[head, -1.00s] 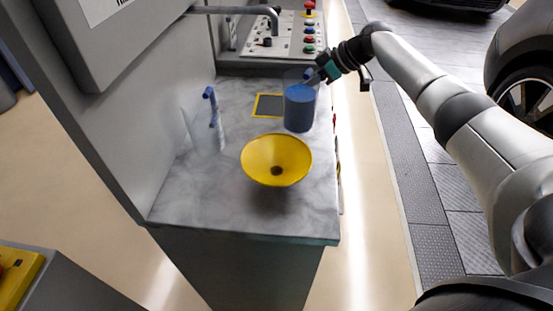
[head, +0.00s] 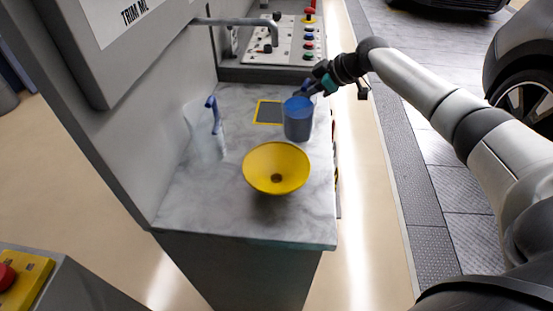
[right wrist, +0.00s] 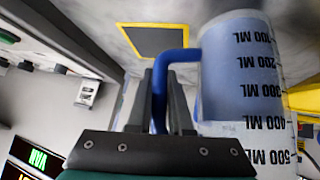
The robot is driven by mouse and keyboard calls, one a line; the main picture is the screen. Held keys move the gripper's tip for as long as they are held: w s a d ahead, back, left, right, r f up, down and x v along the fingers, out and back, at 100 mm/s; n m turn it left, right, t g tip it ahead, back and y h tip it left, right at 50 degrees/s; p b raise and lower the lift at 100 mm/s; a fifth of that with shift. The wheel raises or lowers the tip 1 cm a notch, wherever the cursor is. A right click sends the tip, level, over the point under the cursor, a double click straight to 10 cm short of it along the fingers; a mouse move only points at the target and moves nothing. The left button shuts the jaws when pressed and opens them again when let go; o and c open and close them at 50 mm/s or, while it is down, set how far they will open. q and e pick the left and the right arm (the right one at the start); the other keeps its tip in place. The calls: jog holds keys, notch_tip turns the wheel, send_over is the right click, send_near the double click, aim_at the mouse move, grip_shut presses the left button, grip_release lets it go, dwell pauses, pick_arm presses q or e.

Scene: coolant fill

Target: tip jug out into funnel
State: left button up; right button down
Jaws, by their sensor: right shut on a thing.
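The measuring jug (head: 298,122) has clear walls, blue liquid and a blue handle, and looks close to upright. My right gripper (head: 318,84) is shut on its handle from the back right. In the right wrist view the handle (right wrist: 162,88) is between the fingers of my gripper (right wrist: 160,100), beside the marked jug wall (right wrist: 238,85). The yellow funnel (head: 258,167) lies just in front of and left of the jug, with a dark hole at its bottom. Whether the jug hangs clear of the counter is hard to tell. My left gripper is not in view.
A second clear jug (head: 206,143) with a blue handle stands left on the grey counter (head: 230,220). Behind are a yellow-framed dark square (head: 268,111), a metal pipe (head: 235,21) and a button panel (head: 290,45). A grey cabinet wall bounds the left.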

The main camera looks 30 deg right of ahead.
aim_at(293, 86)
jog(key=r+p, duration=0.1)
jog(key=p, duration=0.1)
jog(key=s+a+r+n+t+h+p, duration=0.1)
jog(key=p, duration=0.2)
jog(key=r+t+p, duration=0.1)
jog(key=p, duration=0.2)
jog(key=shift+s+a+r+n+h, duration=0.25)
jog(key=shift+a+r+n+h, duration=0.05)
jog(key=shift+a+h, duration=0.1)
jog(key=s+a+r+t+p, duration=0.1)
jog(key=p, duration=0.4)
jog(key=shift+s+a+n+h, duration=0.1)
jog(key=shift+n+h, duration=0.3)
jog(key=shift+s+a+r+t+p, duration=0.15)
jog(key=shift+r+t+p, duration=0.2)
jog(key=shift+p, duration=0.4)
jog(key=shift+s+a+r+n+t+h+p, duration=0.15)
jog(key=shift+r+n+t+h+p, duration=0.1)
jog(key=shift+r+n+h+p, duration=0.25)
jog(key=shift+b, duration=0.3)
jog(key=shift+s+a+r+t, duration=0.15)
jog(key=shift+t, duration=0.25)
jog(key=shift+s+a+r+n+b, duration=0.15)
jog(key=shift+n+b, duration=0.15)
jog(key=shift+b, duration=0.3)
